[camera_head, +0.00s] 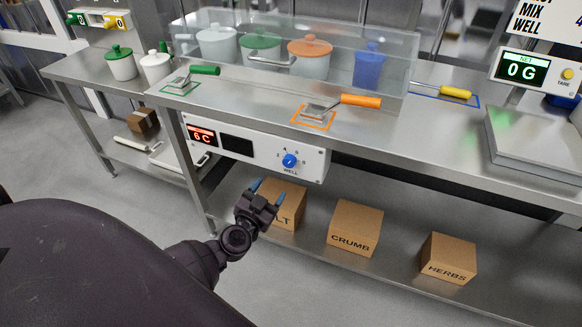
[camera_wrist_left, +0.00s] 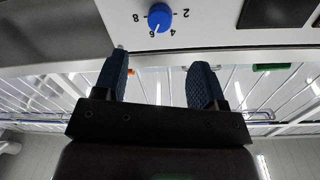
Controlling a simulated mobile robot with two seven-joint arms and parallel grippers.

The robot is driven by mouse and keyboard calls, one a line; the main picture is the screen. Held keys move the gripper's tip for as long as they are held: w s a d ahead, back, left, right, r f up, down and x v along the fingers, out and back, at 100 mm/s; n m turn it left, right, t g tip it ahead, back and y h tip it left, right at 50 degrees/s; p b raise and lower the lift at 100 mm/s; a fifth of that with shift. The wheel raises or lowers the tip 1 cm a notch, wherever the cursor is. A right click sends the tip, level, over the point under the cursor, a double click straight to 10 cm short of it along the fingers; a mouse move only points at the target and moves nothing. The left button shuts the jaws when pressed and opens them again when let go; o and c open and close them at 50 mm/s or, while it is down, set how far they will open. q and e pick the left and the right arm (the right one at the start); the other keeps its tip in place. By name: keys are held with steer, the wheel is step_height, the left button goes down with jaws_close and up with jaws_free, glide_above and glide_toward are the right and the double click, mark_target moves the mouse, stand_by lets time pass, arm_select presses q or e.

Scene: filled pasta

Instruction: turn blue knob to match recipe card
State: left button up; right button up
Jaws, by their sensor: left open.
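The blue knob (camera_head: 289,160) is on the white front panel (camera_head: 316,165) under the counter, above the word WELL. A card reading MIX WELL (camera_head: 540,18) is cut off at top right, with part of a blue character. My right gripper is not in view.
The panel also has a red display (camera_head: 202,136) reading 6 C. Boxes marked CRUMB (camera_head: 355,226) and HERBS (camera_head: 447,257) and a partly hidden one (camera_head: 285,203) stand on the lower shelf (camera_head: 400,270). A scale (camera_head: 535,145) and orange-handled scoop (camera_head: 340,105) are on the counter.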

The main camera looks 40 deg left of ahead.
mark_target(287, 165)
arm_select(q)
steer(key=w, duration=0.3)
steer(key=w+a+b, duration=0.1)
steer(key=w, duration=0.2)
steer(key=w+b, duration=0.1)
steer(key=w, duration=0.2)
steer(key=shift+w+a+f, duration=0.15)
steer(key=shift+a+f, duration=0.05)
steer(key=shift+a, duration=0.2)
steer(key=shift+w+a+r, duration=0.1)
steer(key=shift+w+a, duration=0.05)
steer(key=shift+w, duration=0.5)
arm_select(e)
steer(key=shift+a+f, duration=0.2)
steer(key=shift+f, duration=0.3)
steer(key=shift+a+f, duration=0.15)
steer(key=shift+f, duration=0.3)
arm_select(q)
steer(key=shift+r, duration=0.1)
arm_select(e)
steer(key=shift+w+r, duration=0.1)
arm_select(q)
steer(key=c, duration=0.9)
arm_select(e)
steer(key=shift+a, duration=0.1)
